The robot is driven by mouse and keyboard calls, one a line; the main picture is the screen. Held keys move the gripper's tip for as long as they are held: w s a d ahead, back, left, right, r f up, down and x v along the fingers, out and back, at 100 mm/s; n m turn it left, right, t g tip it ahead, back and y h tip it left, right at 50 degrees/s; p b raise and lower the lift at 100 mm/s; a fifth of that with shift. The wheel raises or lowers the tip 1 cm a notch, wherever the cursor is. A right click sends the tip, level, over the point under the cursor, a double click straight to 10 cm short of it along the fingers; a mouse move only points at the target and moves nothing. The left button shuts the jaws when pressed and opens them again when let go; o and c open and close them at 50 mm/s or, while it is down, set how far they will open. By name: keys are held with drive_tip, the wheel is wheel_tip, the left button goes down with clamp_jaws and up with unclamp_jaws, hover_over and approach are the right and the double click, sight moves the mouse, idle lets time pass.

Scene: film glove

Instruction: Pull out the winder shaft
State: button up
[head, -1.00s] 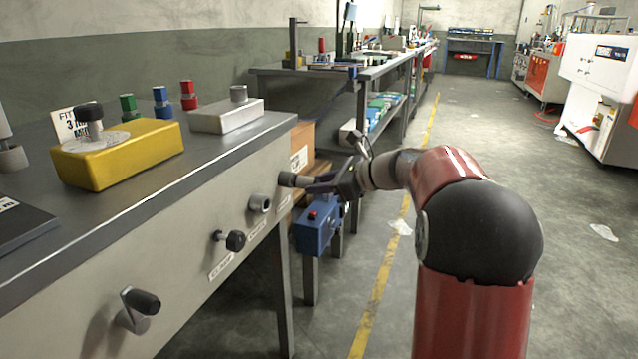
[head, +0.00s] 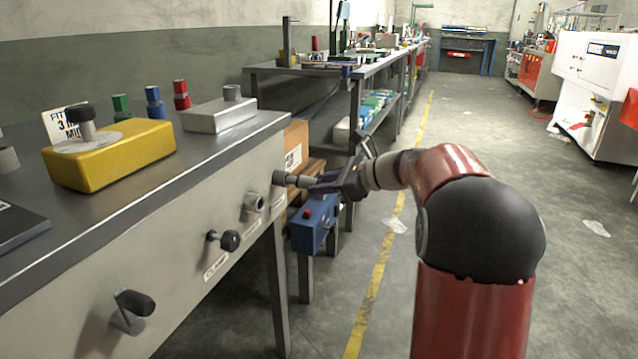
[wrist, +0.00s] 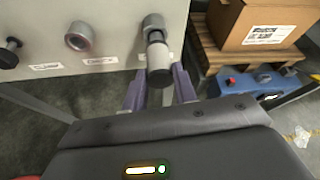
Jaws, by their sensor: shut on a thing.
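The winder shaft (head: 302,181) sticks out of the rightmost socket (head: 279,177) on the bench's front panel. In the wrist view the shaft (wrist: 158,58) has a pale grey sleeve and a dark end, with a narrower neck showing between sleeve and socket (wrist: 153,24). My gripper (head: 318,183) is shut on the shaft; in the wrist view its purple fingers (wrist: 159,88) lie on either side of it. The exact contact is partly hidden by the gripper body. The shaft's inner end is hidden in the panel.
To the left on the panel are an empty-looking round socket (head: 253,201), a black knob (head: 229,240) and a crank handle (head: 134,305). A blue box (head: 316,224) with a red button stands just below my gripper, beside a cardboard box (head: 295,146).

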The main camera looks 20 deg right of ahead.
drive_tip(key=shift+s+d, duration=0.85)
drive_tip(key=shift+d, duration=0.3)
drive_tip(key=shift+s+d+p, duration=0.25)
drive_tip(key=shift+s+d, duration=0.2)
drive_tip(key=shift+d, duration=0.2)
drive_tip(key=shift+s+d+p, duration=0.2)
drive_tip(key=shift+s+d, duration=0.25)
drive_tip(key=shift+d, duration=0.15)
